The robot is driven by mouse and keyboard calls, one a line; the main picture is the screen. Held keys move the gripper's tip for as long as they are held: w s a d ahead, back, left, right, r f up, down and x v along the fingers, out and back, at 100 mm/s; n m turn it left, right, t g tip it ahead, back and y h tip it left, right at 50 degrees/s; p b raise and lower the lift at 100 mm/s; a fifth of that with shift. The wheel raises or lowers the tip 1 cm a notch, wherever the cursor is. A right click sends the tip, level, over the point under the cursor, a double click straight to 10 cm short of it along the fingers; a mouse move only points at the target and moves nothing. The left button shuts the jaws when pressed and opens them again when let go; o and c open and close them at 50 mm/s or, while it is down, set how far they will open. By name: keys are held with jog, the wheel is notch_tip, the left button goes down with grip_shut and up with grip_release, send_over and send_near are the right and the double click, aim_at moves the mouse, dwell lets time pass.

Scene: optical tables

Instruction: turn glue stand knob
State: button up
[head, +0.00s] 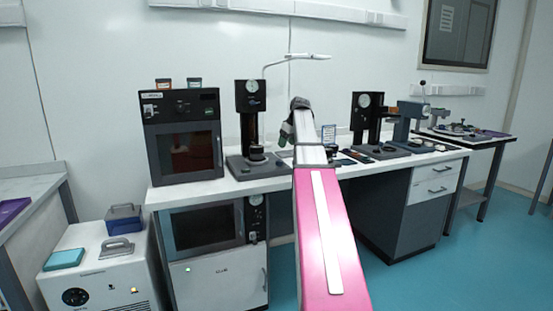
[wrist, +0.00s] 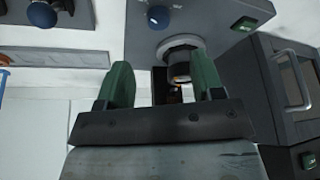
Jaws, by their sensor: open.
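My gripper (wrist: 164,78) is open, its two green fingers apart and nothing held between them. In the wrist view a grey stand (wrist: 142,40) is just beyond the fingers, with a round dark blue knob (wrist: 160,17) at the top of the picture. A dark cylinder with a light collar (wrist: 180,62) shows on the stand, partly behind the right finger. Another dark blue knob (wrist: 42,14) is at the upper left. I cannot tell which knob is the glue stand's. In the head view my gripper (head: 287,132) is over the bench, between two dial stands, the left (head: 252,87) and the right (head: 364,100).
An oven (head: 184,145) stands left of the left stand; a windowed grey cabinet (wrist: 302,78) is at right in the wrist view. A thin lamp arm (head: 295,59) reaches over the bench (head: 225,186). Blue floor (head: 430,262) is clear at the front right.

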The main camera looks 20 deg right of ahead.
aim_at(280, 161)
jog(key=x, duration=1)
jog(key=shift+w+a+f, duration=0.1)
jog(key=shift+w+f, duration=0.15)
jog(key=shift+w, duration=0.25)
jog(key=c, duration=0.9)
